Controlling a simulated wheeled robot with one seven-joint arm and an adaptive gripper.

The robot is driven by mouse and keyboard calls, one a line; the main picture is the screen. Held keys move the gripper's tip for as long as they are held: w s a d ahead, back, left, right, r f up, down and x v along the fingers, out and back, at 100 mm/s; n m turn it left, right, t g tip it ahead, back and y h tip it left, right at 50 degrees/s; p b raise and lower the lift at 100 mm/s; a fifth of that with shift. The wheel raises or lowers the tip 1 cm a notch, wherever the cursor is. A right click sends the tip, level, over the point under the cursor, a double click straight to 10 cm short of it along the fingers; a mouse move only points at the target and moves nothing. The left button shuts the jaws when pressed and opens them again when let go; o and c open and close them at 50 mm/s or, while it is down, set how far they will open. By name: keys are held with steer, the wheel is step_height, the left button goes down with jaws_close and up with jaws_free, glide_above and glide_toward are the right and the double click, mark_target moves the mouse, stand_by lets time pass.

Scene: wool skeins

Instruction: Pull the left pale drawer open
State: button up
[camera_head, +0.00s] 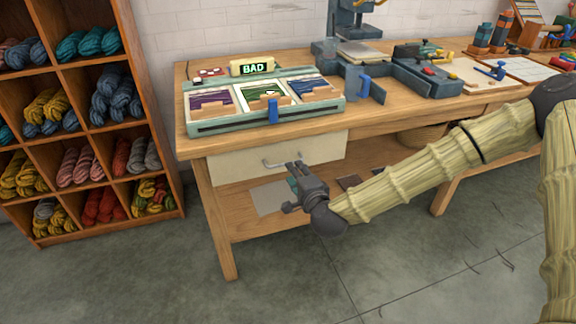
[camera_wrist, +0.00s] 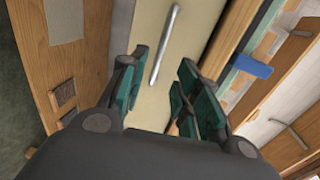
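The pale drawer (camera_head: 235,164) sits under the left end of the wooden workbench, its front looking flush and closed. Its grey bar handle (camera_head: 270,163) runs along the front. My gripper (camera_head: 295,168) is in front of the drawer's right part, near the right end of the handle. In the wrist view, my gripper (camera_wrist: 163,88) is open, with its two green-padded fingers apart. The handle (camera_wrist: 164,46) shows ahead between and beyond the fingers, against the pale drawer front (camera_wrist: 149,108). The fingers do not appear closed around it; whether they touch it I cannot tell.
A tray with a BAD display (camera_head: 254,68) stands on the workbench (camera_head: 385,118) above the drawer. A cubby shelf (camera_head: 178,150) of wool skeins stands at the left. Flat items lie on the lower shelf (camera_head: 243,222). The floor in front (camera_head: 290,280) is clear.

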steer(key=x, duration=0.7)
steer(key=shift+w+a+f, duration=0.1)
steer(key=shift+w+f, duration=0.05)
steer(key=shift+w, duration=0.2)
jaws_close()
